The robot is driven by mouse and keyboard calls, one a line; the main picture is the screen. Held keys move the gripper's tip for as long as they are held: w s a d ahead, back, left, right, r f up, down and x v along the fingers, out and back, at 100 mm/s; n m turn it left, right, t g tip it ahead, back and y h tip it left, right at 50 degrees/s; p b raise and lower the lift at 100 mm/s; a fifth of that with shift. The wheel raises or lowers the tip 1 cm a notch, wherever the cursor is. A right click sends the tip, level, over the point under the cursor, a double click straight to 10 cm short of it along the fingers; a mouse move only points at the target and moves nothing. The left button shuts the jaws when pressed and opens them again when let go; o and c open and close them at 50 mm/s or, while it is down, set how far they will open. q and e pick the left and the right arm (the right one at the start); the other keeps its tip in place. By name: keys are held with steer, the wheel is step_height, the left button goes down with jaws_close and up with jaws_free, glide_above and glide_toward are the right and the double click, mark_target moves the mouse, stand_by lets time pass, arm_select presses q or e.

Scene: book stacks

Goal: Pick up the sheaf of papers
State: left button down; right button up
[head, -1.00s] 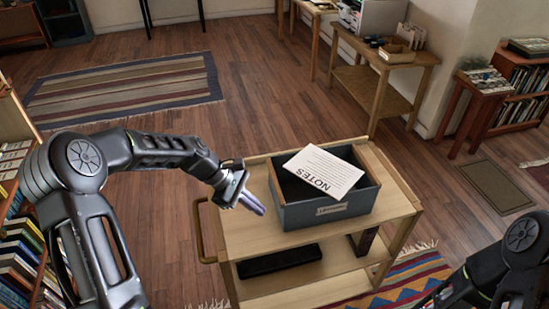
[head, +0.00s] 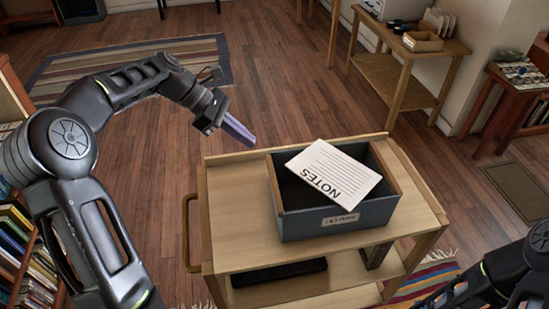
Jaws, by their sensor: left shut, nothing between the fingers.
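The sheaf of papers (head: 334,172) is white with printed lines and the word NOTES. It lies tilted across the top of an open grey-blue box (head: 325,223), partly over the rim. The box stands on the top shelf of a wooden cart (head: 237,221). My left gripper (head: 238,130) is shut and empty, up and to the left of the papers and apart from them. Part of my right arm shows at the lower right; its gripper is out of the picture.
The box has a label on its front. A dark flat object (head: 280,272) lies on the cart's lower shelf. The cart top left of the box is bare. A wooden side table (head: 398,75) stands behind, and a bookshelf (head: 22,250) is at the left.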

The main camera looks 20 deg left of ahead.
mark_target(293, 166)
arm_select(q)
steer(key=p+x, duration=0.1)
steer(key=x, duration=0.9)
steer(key=shift+w, duration=0.1)
steer(key=shift+w+d+p, duration=0.15)
steer(key=shift+w+d, duration=0.05)
steer(key=shift+d, duration=0.6)
steer(key=shift+w+d+p, duration=0.15)
steer(key=shift+w+d, duration=0.05)
steer(key=shift+d, duration=0.6)
steer(key=shift+a, duration=0.15)
